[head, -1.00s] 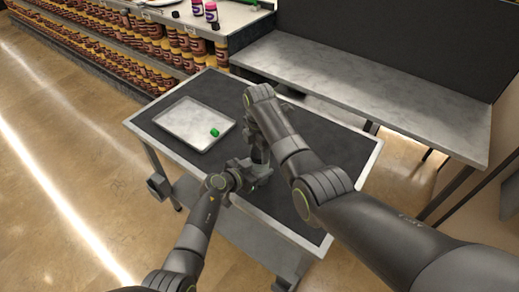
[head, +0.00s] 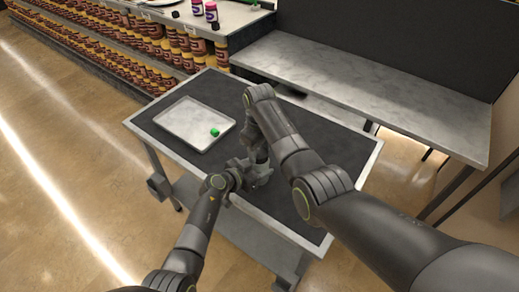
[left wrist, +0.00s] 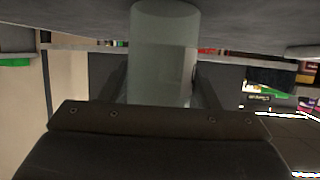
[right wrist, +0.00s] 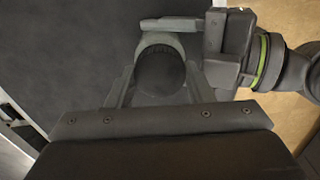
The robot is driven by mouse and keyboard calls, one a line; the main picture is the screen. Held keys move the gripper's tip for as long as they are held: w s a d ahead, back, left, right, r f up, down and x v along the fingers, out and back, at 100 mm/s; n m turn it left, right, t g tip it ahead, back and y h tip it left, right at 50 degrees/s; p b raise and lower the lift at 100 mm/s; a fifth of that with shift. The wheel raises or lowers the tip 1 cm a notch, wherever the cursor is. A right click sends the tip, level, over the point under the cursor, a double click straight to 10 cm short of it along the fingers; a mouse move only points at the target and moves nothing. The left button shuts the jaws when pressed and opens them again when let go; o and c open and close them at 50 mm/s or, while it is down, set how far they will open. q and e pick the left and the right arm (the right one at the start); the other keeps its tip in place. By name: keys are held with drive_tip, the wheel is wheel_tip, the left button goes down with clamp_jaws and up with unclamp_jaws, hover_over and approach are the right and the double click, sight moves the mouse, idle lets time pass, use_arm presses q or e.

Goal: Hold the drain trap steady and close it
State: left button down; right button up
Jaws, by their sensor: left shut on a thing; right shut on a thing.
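The drain trap (head: 260,176) is a pale grey piece near the front edge of the cart top, mostly hidden by my arms. In the left wrist view its smooth grey cylinder (left wrist: 163,45) lies between the fingers of my left gripper (left wrist: 163,88), which is shut on it from the side. In the right wrist view a round dark cap with a ribbed edge (right wrist: 161,72) sits at the top of the grey body (right wrist: 160,40). My right gripper (right wrist: 158,88) is shut around this cap from above. I cannot tell how tightly the cap is seated.
A silver tray (head: 180,120) lies at the cart's left, with a small green cap (head: 215,132) on it. The dark cart top (head: 320,150) is clear at the right. A long grey bench (head: 380,95) stands behind; shelves of jars (head: 110,40) stand at the back left.

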drive_tip(key=o, duration=1.1)
drive_tip(key=shift+o, duration=0.2)
drive_tip(key=shift+a, duration=0.1)
drive_tip(key=shift+s, duration=0.1)
wheel_tip(320, 180, up, 12)
drive_tip(key=shift+w, duration=0.2)
use_arm(q)
drive_tip(key=shift+c, duration=2.1)
unclamp_jaws()
use_arm(e)
drive_tip(key=shift+d, duration=0.2)
drive_tip(key=shift+r, duration=0.1)
